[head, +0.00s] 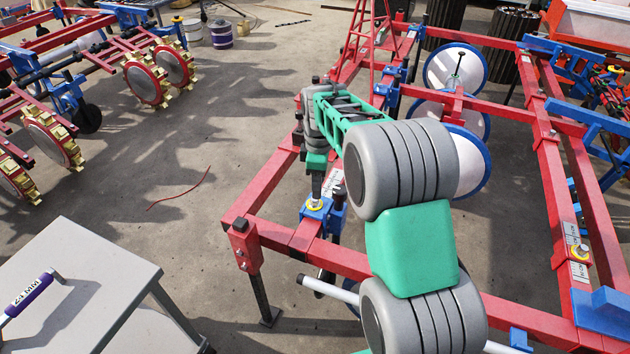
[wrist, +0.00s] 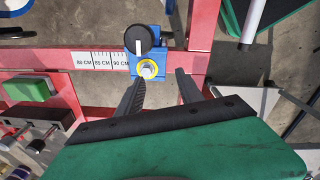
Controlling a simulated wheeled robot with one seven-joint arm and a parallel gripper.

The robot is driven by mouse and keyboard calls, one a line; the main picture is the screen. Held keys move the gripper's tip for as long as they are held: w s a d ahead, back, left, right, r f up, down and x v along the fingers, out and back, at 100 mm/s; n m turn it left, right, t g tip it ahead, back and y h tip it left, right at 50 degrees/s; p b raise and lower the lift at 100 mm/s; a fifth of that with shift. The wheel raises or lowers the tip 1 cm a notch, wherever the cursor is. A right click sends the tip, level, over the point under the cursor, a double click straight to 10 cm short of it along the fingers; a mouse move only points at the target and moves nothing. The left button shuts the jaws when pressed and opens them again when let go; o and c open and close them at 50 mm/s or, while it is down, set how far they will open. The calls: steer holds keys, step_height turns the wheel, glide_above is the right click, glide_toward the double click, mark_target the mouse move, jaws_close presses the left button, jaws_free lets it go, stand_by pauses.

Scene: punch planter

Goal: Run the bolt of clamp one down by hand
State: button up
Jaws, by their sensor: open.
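A blue clamp (head: 336,217) sits on the red frame bar below my gripper. Its silver bolt head stands in a yellow ring (head: 315,205). In the wrist view the bolt (wrist: 147,69) lies just past my fingertips, nearer the left finger, with the blue clamp (wrist: 158,45) around it. A round black part stands beyond the bolt. My gripper (head: 316,192) points down over the clamp. The wrist view shows its two dark fingers (wrist: 161,77) apart with nothing between them. Whether a finger touches the bolt cannot be told.
A centimetre scale (wrist: 100,60) lies left of the clamp. A grey cart (head: 80,275) at lower left holds a purple-handled 24 MM tool (head: 28,295). Open floor lies left of the frame.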

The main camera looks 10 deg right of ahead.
mark_target(315, 201)
steer(key=w+f+n, duration=0.1)
steer(key=w, duration=0.1)
steer(key=w+f+n, duration=0.1)
steer(key=w+n, duration=0.1)
steer(key=shift+d+f+p, duration=0.15)
steer(key=shift+p, duration=0.25)
step_height(315, 201, down, 7)
steer(key=shift+w+f+b, duration=0.1)
steer(key=shift+f+b, duration=0.1)
steer(key=shift+b, duration=0.2)
steer(key=shift+c, duration=0.2)
jaws_close()
